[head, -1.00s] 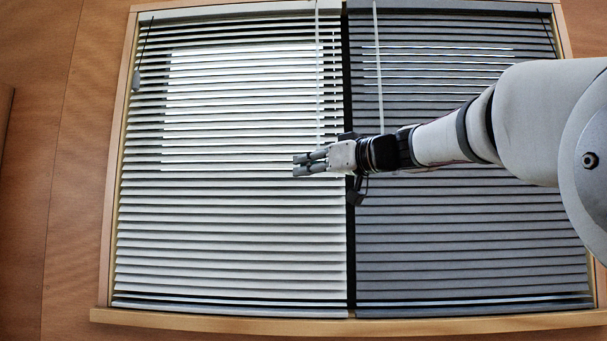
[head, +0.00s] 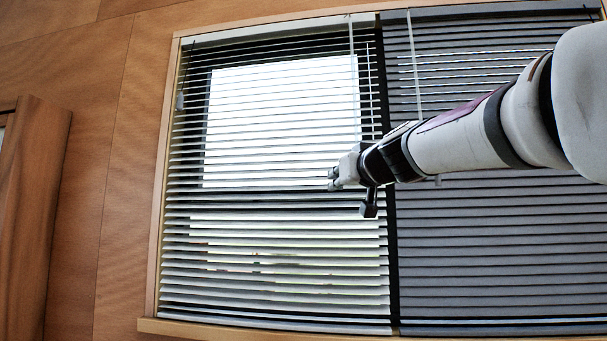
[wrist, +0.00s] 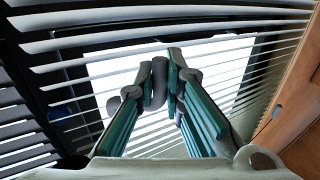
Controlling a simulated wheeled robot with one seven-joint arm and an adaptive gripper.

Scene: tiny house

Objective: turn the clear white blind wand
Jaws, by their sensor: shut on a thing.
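A thin, pale blind wand (head: 353,75) hangs from the top of the left blind (head: 280,200) in the head view. Its lower end runs down to my gripper (head: 333,179), which is in front of the left blind near its right edge. My gripper is shut on the wand.
A second pale wand (head: 415,70) hangs on the darker right blind (head: 490,240), partly behind my arm. A wooden frame and sill (head: 250,331) surround the window. Wood-panelled wall (head: 125,150) lies to the left, with a wooden piece (head: 35,200) at the far left.

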